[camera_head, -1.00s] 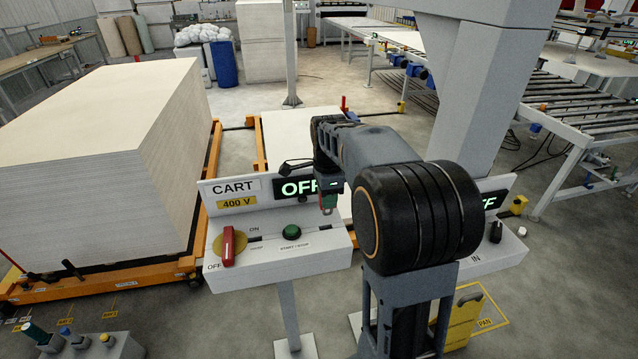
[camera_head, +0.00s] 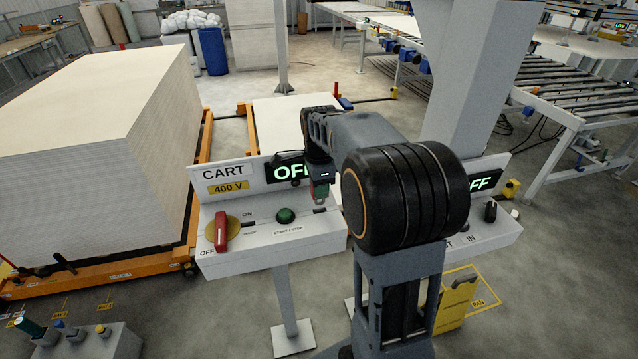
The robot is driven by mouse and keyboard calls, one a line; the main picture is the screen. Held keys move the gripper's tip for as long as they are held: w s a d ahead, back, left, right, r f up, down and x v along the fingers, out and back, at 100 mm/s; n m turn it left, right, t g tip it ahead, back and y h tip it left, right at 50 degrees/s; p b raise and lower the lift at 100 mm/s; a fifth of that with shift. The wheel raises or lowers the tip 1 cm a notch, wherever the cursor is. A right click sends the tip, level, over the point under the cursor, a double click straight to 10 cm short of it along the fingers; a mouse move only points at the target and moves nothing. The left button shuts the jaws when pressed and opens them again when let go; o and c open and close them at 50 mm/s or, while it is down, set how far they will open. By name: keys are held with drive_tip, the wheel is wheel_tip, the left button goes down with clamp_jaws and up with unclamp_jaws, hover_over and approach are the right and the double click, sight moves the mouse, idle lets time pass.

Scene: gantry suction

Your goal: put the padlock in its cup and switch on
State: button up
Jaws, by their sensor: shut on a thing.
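A green START/STOP button (camera_head: 286,216) sits mid-panel. The display (camera_head: 287,169) reads OFF, partly hidden by my arm. I cannot make out a cup.
A second panel (camera_head: 484,236) with a black knob (camera_head: 491,211) stands at right, partly behind my arm. A tall board stack (camera_head: 95,150) on an orange cart is at left. A small grey control box (camera_head: 95,345) is at lower left.

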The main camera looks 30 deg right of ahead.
sight(319, 205)
drive_tip(key=shift+f, duration=0.5)
drive_tip(key=shift+f, duration=0.15)
drive_tip(key=shift+f+b, duration=1.55)
drive_tip(key=shift+f, duration=0.45)
drive_tip(key=o, duration=1.1)
drive_tip(key=shift+c, duration=0.2)
drive_tip(key=shift+r, duration=0.1)
wheel_tip(319, 205, up, 14)
drive_tip(key=shift+f, duration=0.1)
drive_tip(key=shift+c, duration=0.4)
